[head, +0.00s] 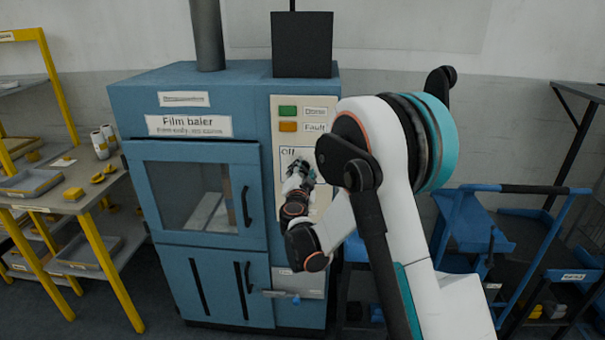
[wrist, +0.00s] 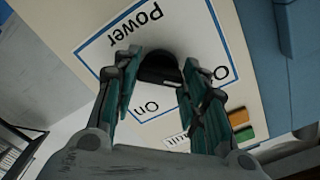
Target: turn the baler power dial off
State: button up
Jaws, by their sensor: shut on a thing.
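The baler power dial (wrist: 160,68) is a black knob on the cream control panel (wrist: 90,35). A blue-outlined label around it reads "Power" and "On", with a partly hidden word starting with "O". My gripper (wrist: 161,72) is shut on the dial, with one teal finger on each side of it. In the head view my gripper (head: 301,171) is at the panel just below the word "Off" and hides the dial. I cannot tell which word the dial points to.
The blue film baler (head: 195,135) has a windowed door with a black handle (head: 246,206) left of the panel. Green (head: 288,111) and orange (head: 288,127) indicators sit above the dial. A shelf (head: 75,190) stands left and a blue cart (head: 470,225) right.

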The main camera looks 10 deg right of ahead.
dwell(0.4)
jog(key=o, duration=1.1)
jog(key=shift+c, duration=0.2)
jog(key=v, duration=1.2)
